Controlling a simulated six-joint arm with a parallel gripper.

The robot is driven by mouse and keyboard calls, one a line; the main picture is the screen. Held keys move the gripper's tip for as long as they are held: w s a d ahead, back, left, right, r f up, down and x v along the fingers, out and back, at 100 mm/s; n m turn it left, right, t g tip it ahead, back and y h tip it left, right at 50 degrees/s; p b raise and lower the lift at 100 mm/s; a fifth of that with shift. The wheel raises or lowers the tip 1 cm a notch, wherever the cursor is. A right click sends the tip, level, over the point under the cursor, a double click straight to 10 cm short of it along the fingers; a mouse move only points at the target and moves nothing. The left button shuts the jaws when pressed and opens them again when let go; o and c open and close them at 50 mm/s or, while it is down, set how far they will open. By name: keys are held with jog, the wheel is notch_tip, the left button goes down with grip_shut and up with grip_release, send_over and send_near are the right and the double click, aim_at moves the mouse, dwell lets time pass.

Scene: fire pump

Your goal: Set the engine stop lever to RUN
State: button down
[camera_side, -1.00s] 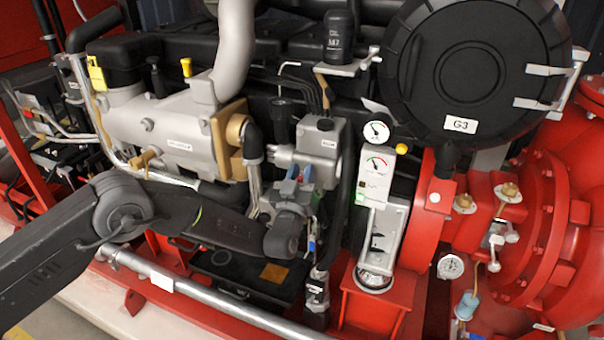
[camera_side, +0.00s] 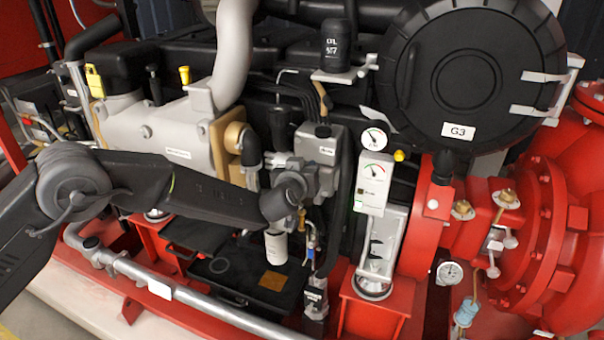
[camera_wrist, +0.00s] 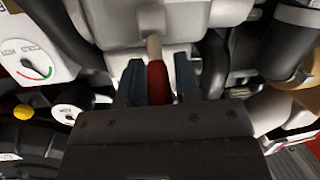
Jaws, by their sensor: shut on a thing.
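The engine stop lever (camera_wrist: 157,82) has a red grip on a pale metal stem. In the wrist view it comes out of a light grey housing (camera_wrist: 180,22). My gripper (camera_wrist: 157,80) has one dark blue-grey finger on each side of the red grip and is shut on it. In the side view the grey housing (camera_side: 326,147) stands at the middle of the engine. My wrist is just below and left of it and hides the lever and most of the fingers. No RUN marking is readable.
A white gauge panel (camera_side: 374,183) stands right of the housing, with a round gauge (camera_side: 374,138) above it. A white filter (camera_side: 276,245) hangs below my wrist. A dark hose (camera_wrist: 285,45) runs close by on the right in the wrist view. A steel pipe (camera_side: 200,303) crosses the front.

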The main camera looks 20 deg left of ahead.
jog(key=shift+w+r+g, duration=0.15)
jog(key=shift+w+g, duration=0.2)
jog(key=shift+g, duration=0.65)
jog(key=shift+w, duration=0.1)
jog(key=c, duration=0.8)
grip_release()
jog(key=shift+c, duration=0.2)
jog(key=v, duration=1.3)
jog(key=shift+s+r, duration=0.25)
jog(key=shift+s, duration=0.1)
jog(key=shift+a, duration=0.1)
